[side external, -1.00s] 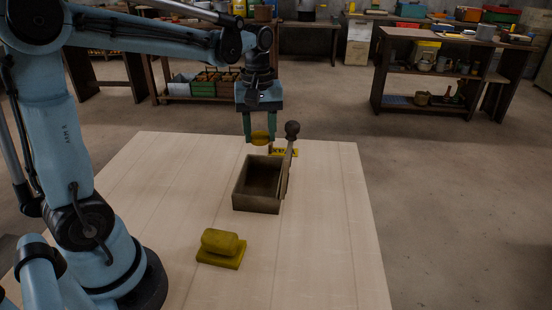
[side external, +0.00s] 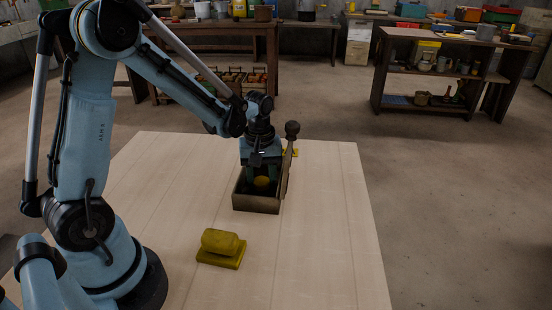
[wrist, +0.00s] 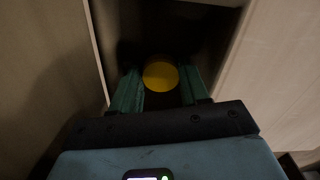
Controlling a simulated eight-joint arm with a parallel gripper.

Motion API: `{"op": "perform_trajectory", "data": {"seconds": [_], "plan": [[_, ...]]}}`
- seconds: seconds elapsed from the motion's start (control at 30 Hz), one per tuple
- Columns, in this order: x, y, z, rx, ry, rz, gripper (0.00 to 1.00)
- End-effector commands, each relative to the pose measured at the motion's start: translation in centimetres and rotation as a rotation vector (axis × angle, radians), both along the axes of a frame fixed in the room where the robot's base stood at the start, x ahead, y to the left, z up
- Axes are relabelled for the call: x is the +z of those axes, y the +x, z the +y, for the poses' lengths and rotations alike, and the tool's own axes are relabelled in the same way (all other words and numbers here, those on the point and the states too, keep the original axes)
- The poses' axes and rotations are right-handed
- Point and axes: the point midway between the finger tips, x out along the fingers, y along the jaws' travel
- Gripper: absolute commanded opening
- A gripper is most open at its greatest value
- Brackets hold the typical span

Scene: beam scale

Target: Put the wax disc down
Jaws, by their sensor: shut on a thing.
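The wax disc (side external: 261,183) is a yellow-orange round piece, held between the green fingers of my gripper (side external: 261,180). My gripper is shut on it and is lowered into the brown open-topped wooden box (side external: 256,204). In the wrist view the disc (wrist: 160,75) shows between the two fingertips (wrist: 160,82), with the dark inside of the box around it. I cannot tell whether the disc touches the box floor.
An olive-yellow block with a rounded top (side external: 221,247) sits nearer on the pale table (side external: 330,250). The table's right side is clear.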

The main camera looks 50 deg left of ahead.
Motion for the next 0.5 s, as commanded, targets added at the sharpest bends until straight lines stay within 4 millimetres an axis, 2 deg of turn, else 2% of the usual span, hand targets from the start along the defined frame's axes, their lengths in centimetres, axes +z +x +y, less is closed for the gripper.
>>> {"op": "perform_trajectory", "data": {"seconds": [0.4,0.43,0.5], "plan": [[-0.46,0.0,0.0,0.0,0.0,0.0,0.16],[-0.46,0.0,0.0,0.0,0.0,0.0,0.48],[-0.44,0.0,0.0,0.0,0.0,0.0,0.56]]}}
